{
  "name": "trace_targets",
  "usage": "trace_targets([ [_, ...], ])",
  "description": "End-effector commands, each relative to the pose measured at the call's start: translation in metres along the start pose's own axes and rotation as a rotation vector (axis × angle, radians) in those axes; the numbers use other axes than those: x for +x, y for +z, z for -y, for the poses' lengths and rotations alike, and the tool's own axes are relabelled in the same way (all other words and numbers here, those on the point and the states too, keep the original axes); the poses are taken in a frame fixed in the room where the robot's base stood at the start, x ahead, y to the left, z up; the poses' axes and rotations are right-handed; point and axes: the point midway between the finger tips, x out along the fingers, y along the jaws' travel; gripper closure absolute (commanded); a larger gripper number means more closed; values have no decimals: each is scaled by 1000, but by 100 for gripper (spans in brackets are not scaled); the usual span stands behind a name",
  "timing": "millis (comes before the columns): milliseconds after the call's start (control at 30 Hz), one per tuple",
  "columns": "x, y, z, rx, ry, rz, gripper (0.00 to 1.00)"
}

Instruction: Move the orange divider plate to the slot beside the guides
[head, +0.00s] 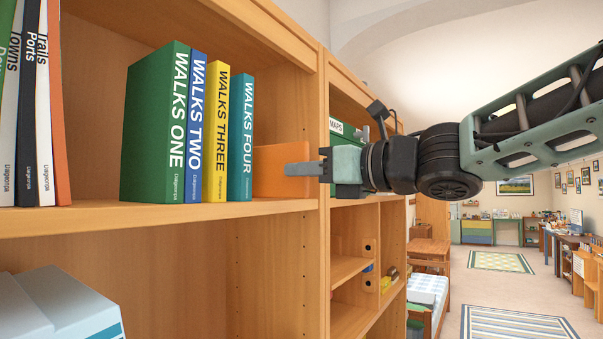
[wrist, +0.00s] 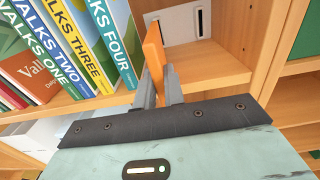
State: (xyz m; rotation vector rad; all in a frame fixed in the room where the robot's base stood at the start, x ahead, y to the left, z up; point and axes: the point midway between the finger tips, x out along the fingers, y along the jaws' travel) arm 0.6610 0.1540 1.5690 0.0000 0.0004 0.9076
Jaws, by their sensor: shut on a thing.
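The orange divider plate (head: 281,172) is upright on the shelf level, just right of the row of guides, with a gap between them in the wrist view. My gripper (head: 305,169) is shut on its near edge, and the plate (wrist: 154,52) stands up between the fingers in the wrist view. I cannot tell whether its lower edge touches the shelf board. The guides stand upright: green Walks One (head: 160,125), blue Walks Two (head: 195,130), yellow Walks Three (head: 216,135) and teal Walks Four (head: 241,140).
The shelf's upright side panel (head: 322,120) is close to my gripper. Several slim books, one orange-spined (head: 57,105), stand at the far left. Pale boxes (head: 60,300) sit on the shelf below. Bare shelf board (wrist: 215,70) lies right of the plate.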

Motion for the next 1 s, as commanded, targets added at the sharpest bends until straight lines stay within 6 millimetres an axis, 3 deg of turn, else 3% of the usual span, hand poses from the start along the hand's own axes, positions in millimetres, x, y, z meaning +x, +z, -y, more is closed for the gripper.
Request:
trace_targets([
  [333,0,-2,0,-1,0,2,100],
  [1000,55,0,0,0,1,1,100],
])
